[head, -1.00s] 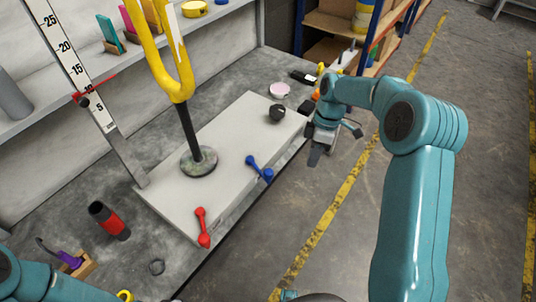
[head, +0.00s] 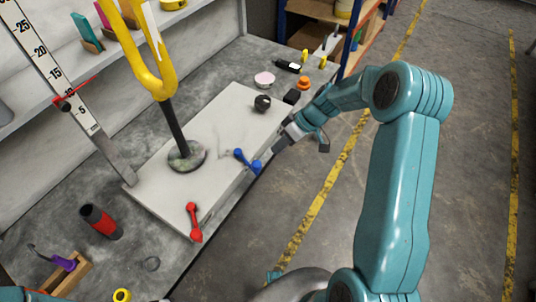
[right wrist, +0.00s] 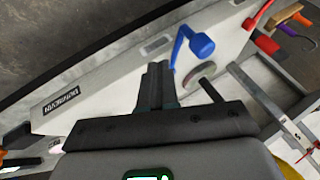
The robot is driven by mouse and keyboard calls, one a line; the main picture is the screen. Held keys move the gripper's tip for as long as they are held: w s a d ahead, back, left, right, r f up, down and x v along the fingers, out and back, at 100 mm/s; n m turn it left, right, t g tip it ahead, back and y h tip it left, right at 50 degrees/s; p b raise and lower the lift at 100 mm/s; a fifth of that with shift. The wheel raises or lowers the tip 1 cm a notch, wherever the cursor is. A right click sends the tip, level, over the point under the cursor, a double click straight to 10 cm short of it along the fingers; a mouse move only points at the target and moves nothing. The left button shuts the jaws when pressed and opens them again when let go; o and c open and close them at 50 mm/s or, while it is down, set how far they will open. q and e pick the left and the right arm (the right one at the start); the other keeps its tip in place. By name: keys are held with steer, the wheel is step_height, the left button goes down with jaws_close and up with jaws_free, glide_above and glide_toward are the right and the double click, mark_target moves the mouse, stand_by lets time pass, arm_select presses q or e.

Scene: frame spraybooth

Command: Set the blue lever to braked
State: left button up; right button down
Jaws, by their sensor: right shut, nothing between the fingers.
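The lever's marks cannot be read. My left gripper is not in view.
A red lever (head: 194,222) is on the same plate. A yellow fork on a black post (head: 175,130) stands behind the levers. A black ball knob (head: 262,102) is at the plate's far end. The floor right of the bench is clear.

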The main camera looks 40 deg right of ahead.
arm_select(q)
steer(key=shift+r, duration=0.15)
arm_select(e)
steer(key=shift+s+a+f, duration=0.1)
steer(key=shift+a+f, duration=0.15)
steer(key=shift+a, duration=0.9)
steer(key=shift+s+a+f, duration=0.1)
steer(key=shift+a+f, duration=0.15)
steer(key=shift+a, duration=0.85)
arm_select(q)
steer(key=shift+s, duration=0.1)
arm_select(e)
steer(key=shift+w+f, duration=0.1)
steer(key=shift+w, duration=0.1)
